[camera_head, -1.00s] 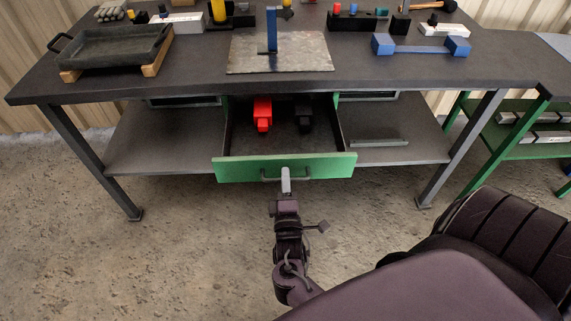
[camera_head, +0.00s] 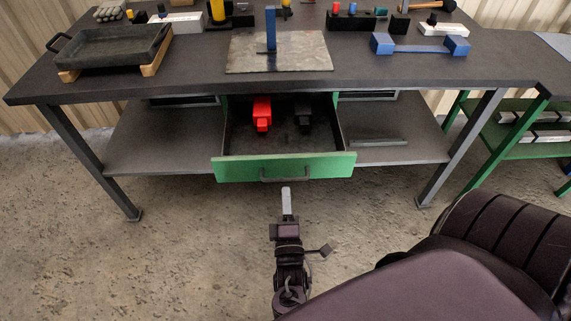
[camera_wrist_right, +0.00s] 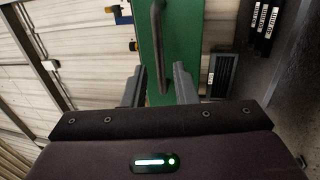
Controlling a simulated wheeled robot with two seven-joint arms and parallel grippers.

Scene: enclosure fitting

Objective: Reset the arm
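My right gripper (camera_head: 287,200) is just in front of the open green drawer (camera_head: 230,169) under the workbench, apart from its handle (camera_head: 285,173) in the head view. My left gripper does not show in either view.
A red part (camera_head: 262,113) and a black part (camera_head: 303,116) lie in the drawer. The bench top (camera_head: 200,85) carries a black tray (camera_head: 110,48), a metal plate (camera_head: 300,58) with a blue upright piece (camera_head: 271,28), and a blue part (camera_head: 420,46). Floor in front is clear.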

